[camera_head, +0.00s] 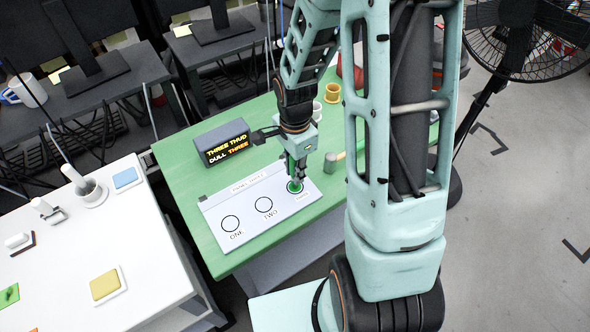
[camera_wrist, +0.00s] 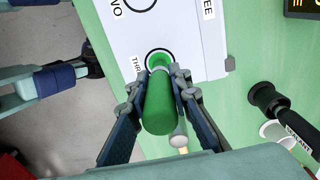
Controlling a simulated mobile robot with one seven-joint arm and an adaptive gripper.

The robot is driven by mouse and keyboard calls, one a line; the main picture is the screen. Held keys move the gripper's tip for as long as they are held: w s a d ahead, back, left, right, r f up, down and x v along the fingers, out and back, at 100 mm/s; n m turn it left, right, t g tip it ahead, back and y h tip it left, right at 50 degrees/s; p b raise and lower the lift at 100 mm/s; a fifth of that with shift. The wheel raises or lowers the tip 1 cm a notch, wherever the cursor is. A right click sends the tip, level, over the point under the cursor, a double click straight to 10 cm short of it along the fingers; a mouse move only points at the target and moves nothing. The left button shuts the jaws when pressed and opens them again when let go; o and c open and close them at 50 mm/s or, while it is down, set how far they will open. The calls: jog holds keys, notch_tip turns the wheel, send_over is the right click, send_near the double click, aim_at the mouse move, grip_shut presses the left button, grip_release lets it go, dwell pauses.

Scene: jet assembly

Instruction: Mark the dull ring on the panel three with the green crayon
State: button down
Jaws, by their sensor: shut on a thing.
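The white panel (camera_head: 247,213) lies on the green table with rings labelled ONE, TWO and THREE. My gripper (camera_head: 296,180) is over the third ring (camera_head: 295,187), at the panel's right end. In the wrist view my gripper (camera_wrist: 160,100) is shut on the green crayon (camera_wrist: 160,108), whose far end is at the third ring (camera_wrist: 158,52). Green shows inside that ring around the crayon's end; the crayon hides part of it, and I cannot tell exact contact. Rings one (camera_head: 230,223) and two (camera_head: 263,204) look unmarked.
A display box (camera_head: 223,143) behind the panel reads "THREE THUD" and "DULL THREE". A mallet (camera_head: 333,163) lies right of the panel. A white table (camera_head: 70,280) is at the left.

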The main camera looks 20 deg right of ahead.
dwell(0.3)
jog(key=shift+r+p, duration=2.4)
jog(key=shift+r, duration=1.1)
